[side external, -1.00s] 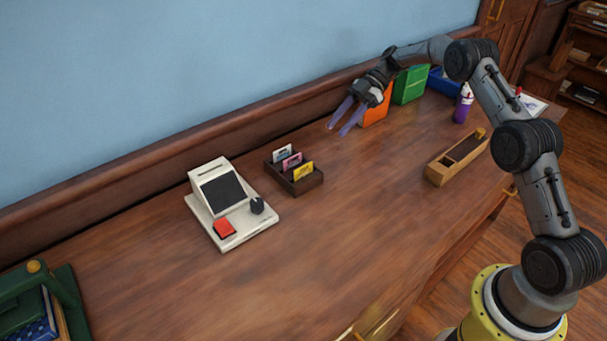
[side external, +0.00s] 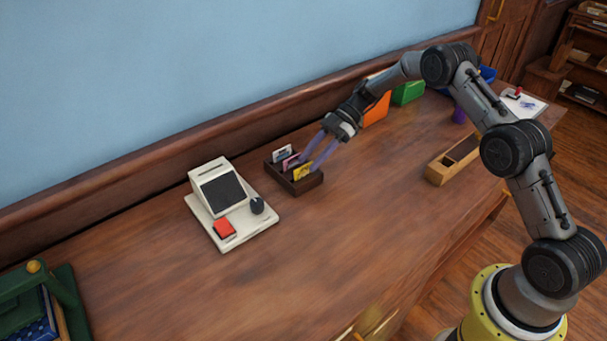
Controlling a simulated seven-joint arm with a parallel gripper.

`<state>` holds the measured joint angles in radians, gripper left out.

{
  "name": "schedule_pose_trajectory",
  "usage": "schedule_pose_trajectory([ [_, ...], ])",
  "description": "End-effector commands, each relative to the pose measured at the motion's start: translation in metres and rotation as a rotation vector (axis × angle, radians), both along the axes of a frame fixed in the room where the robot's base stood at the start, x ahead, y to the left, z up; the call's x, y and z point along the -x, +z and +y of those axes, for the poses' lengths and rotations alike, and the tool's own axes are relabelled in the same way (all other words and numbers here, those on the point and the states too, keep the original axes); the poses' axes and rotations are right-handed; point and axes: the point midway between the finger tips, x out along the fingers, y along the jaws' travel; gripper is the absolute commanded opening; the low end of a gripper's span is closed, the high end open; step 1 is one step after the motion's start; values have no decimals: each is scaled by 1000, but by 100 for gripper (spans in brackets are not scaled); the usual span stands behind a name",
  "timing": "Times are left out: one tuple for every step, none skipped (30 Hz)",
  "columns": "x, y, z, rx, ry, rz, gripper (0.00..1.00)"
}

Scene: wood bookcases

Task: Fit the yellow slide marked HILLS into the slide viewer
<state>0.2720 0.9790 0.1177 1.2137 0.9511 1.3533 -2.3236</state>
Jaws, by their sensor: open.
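The yellow slide (side external: 302,172) stands upright in the front of a small dark wooden holder (side external: 309,186) on the desk. A pink slide (side external: 290,161) and a white slide (side external: 282,152) stand behind it; their lettering is too small to read. My gripper (side external: 311,161) is open, its two purple fingers reaching down at the holder close to the yellow and pink slides. I cannot tell whether the fingers touch a slide. The cream slide viewer (side external: 246,231) stands left of the holder, with a dark screen, a slot on top, a red button and a dark knob.
A wooden box (side external: 437,175) lies at the right. A green bookend (side external: 68,291) with books is at front left. The middle front of the desk is clear.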

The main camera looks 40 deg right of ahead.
Motion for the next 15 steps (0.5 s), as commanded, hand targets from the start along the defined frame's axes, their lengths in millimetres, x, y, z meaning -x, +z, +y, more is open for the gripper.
schedule_pose_trajectory([
  [0, -5, 8, -1, 2, 1, 41],
  [0, -7, 10, -1, 1, 0, 41],
  [0, -9, 14, 0, 2, -1, 41],
  [0, -10, 15, 0, 1, -2, 41],
  [0, -11, 16, 1, 1, -2, 41],
  [0, -11, 17, 1, 0, -2, 41],
  [0, -11, 17, 1, 0, -2, 41],
  [0, -11, 17, 1, 0, -2, 41],
  [0, -11, 17, 1, 0, -2, 41],
  [0, -11, 16, 1, 0, -2, 41],
  [0, -11, 16, 1, 0, -2, 41],
  [0, -11, 16, 1, 0, -2, 34],
  [0, -11, 16, 1, 0, -2, 29],
  [0, -11, 16, 1, 0, -2, 23],
  [0, -11, 16, 1, 0, -2, 16],
])
